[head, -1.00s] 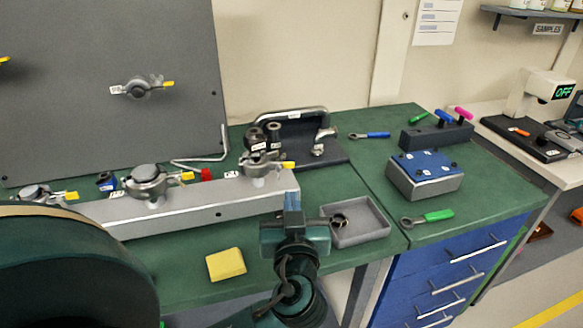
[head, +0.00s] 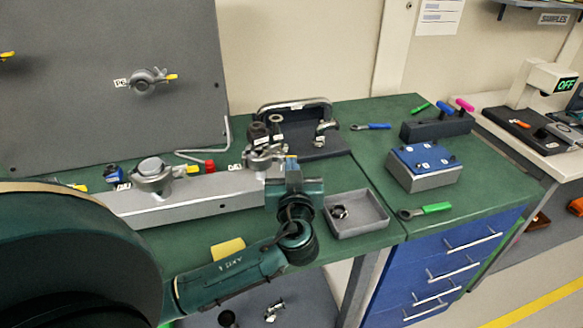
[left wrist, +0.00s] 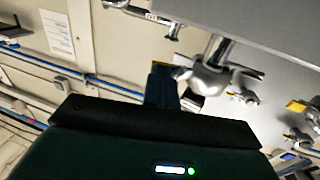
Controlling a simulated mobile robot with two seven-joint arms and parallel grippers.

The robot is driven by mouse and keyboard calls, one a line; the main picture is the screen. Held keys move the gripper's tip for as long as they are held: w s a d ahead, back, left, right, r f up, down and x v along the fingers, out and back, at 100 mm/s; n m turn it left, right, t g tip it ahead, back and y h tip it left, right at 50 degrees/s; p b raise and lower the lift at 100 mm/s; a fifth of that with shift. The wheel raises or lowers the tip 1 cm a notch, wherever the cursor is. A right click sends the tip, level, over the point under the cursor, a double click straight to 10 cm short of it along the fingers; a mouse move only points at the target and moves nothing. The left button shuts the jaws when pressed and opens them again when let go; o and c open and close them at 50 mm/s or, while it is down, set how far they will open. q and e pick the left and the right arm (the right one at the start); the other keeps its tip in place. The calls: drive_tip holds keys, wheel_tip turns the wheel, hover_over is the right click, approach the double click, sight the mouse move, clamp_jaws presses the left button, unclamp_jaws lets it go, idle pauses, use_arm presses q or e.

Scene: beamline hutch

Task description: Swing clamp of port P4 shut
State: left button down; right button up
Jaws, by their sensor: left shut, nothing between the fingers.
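The right-hand port on the grey rail (head: 200,195) carries a silver clamp (head: 262,155); its small label (head: 235,168) looks like P4 but is hard to read. My left gripper (head: 291,163) is shut and empty, right beside this clamp at the rail's right end. It hides most of the clamp's yellow lever. In the left wrist view the shut fingers (left wrist: 163,80) are close beside a silver clamp body (left wrist: 210,80), with a bit of yellow behind the fingertips. I cannot tell whether they touch the lever. My right gripper is not in view.
A second clamped port (head: 152,175) stands mid-rail, and another clamp (head: 148,82) is on the grey panel. Black-and-silver fittings stand behind the right clamp. A grey tray (head: 357,215) holds a ring right of my gripper. A yellow block (head: 228,250) lies in front.

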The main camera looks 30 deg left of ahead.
use_arm(q)
drive_tip(key=b, duration=0.1)
drive_tip(key=w+n+g+y+b, duration=0.1)
drive_tip(key=b, duration=0.1)
drive_tip(key=w+n+g+y+b, duration=0.1)
drive_tip(key=shift+a+f+b, duration=0.3)
drive_tip(key=shift+f+b, duration=0.05)
drive_tip(key=shift+b, duration=0.05)
drive_tip(key=shift+w+a+r+n+g+y+b, duration=0.1)
drive_tip(key=shift+w+n+g+y+b, duration=0.15)
drive_tip(key=shift+g+y, duration=0.2)
drive_tip(key=shift+a+r, duration=0.1)
drive_tip(key=shift+r, duration=0.2)
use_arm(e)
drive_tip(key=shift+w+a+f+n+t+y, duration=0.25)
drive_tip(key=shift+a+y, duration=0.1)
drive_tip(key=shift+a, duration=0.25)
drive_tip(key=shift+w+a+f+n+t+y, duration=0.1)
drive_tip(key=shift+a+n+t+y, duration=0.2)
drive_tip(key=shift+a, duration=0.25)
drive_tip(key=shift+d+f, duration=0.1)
